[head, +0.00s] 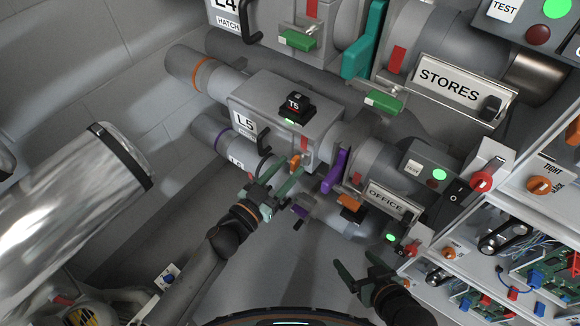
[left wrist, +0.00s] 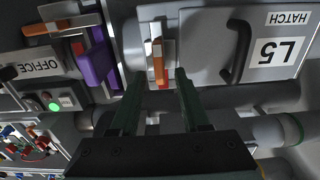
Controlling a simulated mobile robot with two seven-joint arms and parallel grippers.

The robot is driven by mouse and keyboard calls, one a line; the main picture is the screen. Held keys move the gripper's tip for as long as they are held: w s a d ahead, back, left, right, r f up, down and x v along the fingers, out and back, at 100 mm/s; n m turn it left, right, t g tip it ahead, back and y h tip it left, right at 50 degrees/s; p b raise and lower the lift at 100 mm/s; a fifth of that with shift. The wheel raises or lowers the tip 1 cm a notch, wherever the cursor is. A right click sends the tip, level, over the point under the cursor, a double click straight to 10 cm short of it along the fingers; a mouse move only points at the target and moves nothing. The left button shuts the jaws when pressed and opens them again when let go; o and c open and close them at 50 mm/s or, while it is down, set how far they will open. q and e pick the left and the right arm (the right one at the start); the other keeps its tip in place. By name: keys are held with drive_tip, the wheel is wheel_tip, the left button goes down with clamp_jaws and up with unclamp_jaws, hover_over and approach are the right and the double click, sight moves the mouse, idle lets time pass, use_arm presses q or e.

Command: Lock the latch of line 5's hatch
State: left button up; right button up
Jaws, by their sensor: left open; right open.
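Line 5's hatch (head: 285,118) is on a grey box with an L5 label (head: 243,123) and a black handle (head: 263,140). In the left wrist view, the latch lever (left wrist: 158,58) stands lengthwise on a pale plate, between and just beyond my fingertips. My left gripper (head: 281,177) is open and empty, close to the latch; it also shows in the left wrist view (left wrist: 160,76). I cannot tell whether it touches. My right gripper (head: 366,271) is open and empty, low on the right.
A purple lever (head: 335,170) stands right of the latch, with an OFFICE sign (head: 386,199) beyond. A lower pipe with a purple ring (head: 221,140) runs below the hatch. Line 4's green latch (head: 298,40) is above. A switch panel and shelves are on the right.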

use_arm(q)
drive_tip(key=shift+w+d, duration=0.4)
drive_tip(key=shift+w, duration=0.15)
clamp_jaws()
